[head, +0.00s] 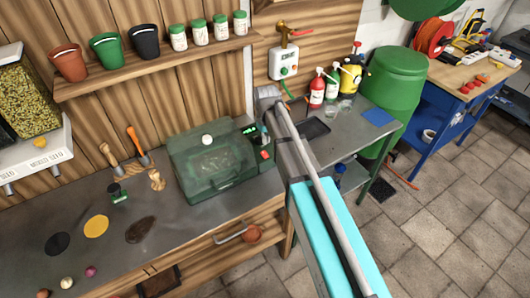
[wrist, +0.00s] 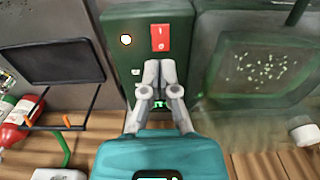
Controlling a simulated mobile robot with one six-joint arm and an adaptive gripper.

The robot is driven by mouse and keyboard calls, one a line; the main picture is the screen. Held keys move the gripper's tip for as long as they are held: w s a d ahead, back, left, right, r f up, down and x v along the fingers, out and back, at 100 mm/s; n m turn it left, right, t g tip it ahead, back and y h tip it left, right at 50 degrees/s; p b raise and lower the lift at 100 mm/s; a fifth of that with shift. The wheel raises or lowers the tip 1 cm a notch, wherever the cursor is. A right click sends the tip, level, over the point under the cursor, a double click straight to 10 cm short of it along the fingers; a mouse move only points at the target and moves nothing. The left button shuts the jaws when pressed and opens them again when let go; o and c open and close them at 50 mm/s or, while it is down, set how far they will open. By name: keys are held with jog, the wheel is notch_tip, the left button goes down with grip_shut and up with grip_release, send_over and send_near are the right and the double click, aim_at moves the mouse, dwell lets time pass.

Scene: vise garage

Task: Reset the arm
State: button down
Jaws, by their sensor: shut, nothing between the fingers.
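My gripper (wrist: 160,72) shows in the wrist view with its two grey fingertips together and nothing between them. The fingertips are in front of the dark green control panel (wrist: 115,30) of a box-shaped machine, just below its red switch (wrist: 160,38) in the picture. I cannot tell whether they touch the panel. In the head view my arm reaches from the bottom across the middle, to the right of the green machine (head: 205,175) with its clear lid. The fingers are hard to make out there.
The machine stands on a grey workbench (head: 185,215), under a wooden shelf (head: 155,65) with pots and jars. A green barrel (head: 392,85) stands farther right. Open tiled floor (head: 450,225) lies at lower right.

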jog(key=s+d+m, duration=0.6)
jog(key=s+d, duration=1.1)
jog(key=d, duration=0.3)
jog(key=shift+s+m, duration=0.3)
jog(key=shift+m, duration=0.1)
